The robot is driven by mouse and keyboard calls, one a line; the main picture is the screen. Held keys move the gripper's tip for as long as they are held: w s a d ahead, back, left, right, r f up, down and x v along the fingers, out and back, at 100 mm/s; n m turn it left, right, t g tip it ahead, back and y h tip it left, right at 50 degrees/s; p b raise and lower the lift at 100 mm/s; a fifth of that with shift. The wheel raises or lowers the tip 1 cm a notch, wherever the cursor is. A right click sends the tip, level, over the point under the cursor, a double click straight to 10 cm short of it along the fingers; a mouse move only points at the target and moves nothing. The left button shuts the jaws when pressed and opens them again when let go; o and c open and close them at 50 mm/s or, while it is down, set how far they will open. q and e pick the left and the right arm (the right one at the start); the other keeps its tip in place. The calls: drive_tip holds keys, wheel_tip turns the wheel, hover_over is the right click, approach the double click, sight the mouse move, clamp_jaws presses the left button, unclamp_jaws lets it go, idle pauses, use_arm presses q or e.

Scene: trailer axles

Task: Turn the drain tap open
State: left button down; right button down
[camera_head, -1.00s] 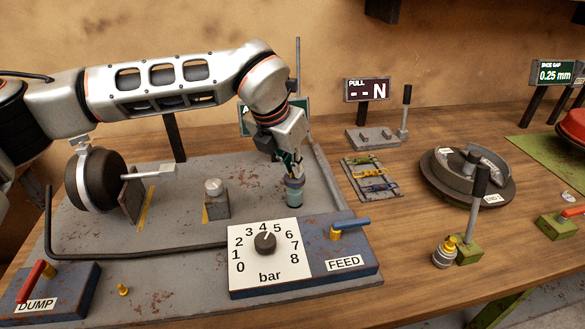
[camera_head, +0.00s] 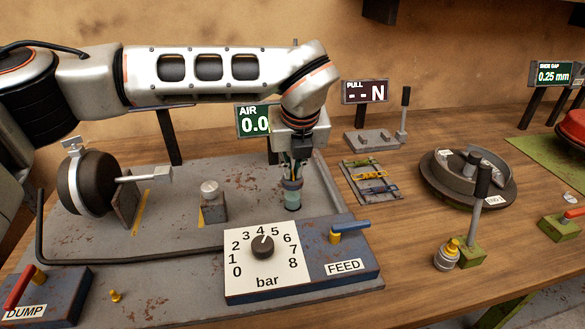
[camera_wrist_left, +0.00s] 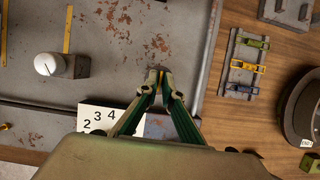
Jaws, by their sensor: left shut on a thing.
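My left gripper (camera_head: 291,180) points straight down at a teal and grey cylinder (camera_head: 292,199) that stands behind the blue FEED block. Its green fingers also show in the wrist view (camera_wrist_left: 160,77), with their tips drawn together. They are shut on a small part at the cylinder's top, which I take to be the drain tap. The fingers hide most of that part, so I cannot tell how far it is turned. My right gripper is not in view.
The pressure dial (camera_head: 263,248) and blue FEED lever (camera_head: 350,227) are close in front of the gripper. The AIR display (camera_head: 254,120) stands behind it. The red DUMP lever (camera_head: 23,287) is at far left. A grey post with a light knob (camera_head: 211,198) stands left of the gripper.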

use_arm(q)
drive_tip(key=shift+w+r, duration=0.1)
idle(0.3)
drive_tip(key=c, duration=2.3)
unclamp_jaws()
drive_tip(key=v, duration=1.2)
drive_tip(key=shift+d, duration=0.1)
